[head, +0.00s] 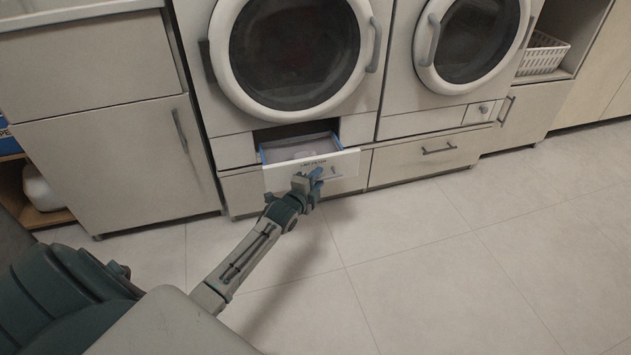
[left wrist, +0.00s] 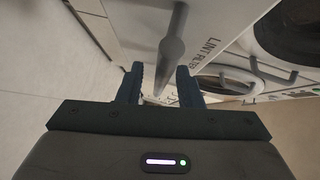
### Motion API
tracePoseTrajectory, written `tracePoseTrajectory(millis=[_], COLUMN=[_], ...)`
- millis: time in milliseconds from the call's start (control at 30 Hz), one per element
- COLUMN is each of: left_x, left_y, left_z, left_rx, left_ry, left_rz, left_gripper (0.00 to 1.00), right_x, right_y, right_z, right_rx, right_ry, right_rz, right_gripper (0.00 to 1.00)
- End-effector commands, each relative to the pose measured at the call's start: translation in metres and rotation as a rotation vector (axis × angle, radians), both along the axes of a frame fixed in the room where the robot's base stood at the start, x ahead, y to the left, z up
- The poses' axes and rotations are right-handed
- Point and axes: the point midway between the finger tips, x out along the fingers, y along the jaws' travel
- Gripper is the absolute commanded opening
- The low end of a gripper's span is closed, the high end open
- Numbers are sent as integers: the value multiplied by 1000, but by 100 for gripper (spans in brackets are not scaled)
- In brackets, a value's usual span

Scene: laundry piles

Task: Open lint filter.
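The lint filter drawer (head: 283,179) is pulled out below the left machine. Its front panel is white with dark lettering, and its open top shows blue inner edges. In the left wrist view the lettered panel (left wrist: 215,20) fills the upper middle, with a grey bar handle (left wrist: 172,48) on it. My left gripper (head: 312,181) is at the drawer's front, by the handle. In the left wrist view its two dark fingers (left wrist: 160,85) stand apart, with the handle's end between them and a visible gap on its left. My right gripper is out of view.
The left machine's round door (head: 293,52) is closed above the drawer. A second machine (head: 472,40) stands to the right, its small filter panel (head: 478,112) shut. A white basket (head: 543,55) sits on a shelf. The tiled floor (head: 450,260) in front is clear.

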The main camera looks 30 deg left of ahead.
Motion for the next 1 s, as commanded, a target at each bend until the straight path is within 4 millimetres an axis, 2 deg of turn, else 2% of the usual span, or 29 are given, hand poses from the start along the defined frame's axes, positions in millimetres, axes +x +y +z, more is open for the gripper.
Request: tracePoseTrajectory(millis=[133, 267, 433, 700, 1000], left_x=[-8, -28, -56, -97, -107], left_y=[0, -2, -4, -6, -7], left_z=[2, 7, 9, 11, 15], left_rx=[1, 4, 3, 2, 0], left_ry=[1, 3, 2, 2, 1], left_rz=[0, -1, -2, -2, 1], left_gripper=[33, 33, 33, 33, 33], right_x=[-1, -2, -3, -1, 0], right_y=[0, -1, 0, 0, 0], right_z=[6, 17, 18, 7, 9], right_rx=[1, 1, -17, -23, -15], right_ry=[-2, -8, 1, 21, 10], right_rz=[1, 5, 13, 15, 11], right_gripper=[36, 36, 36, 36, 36])
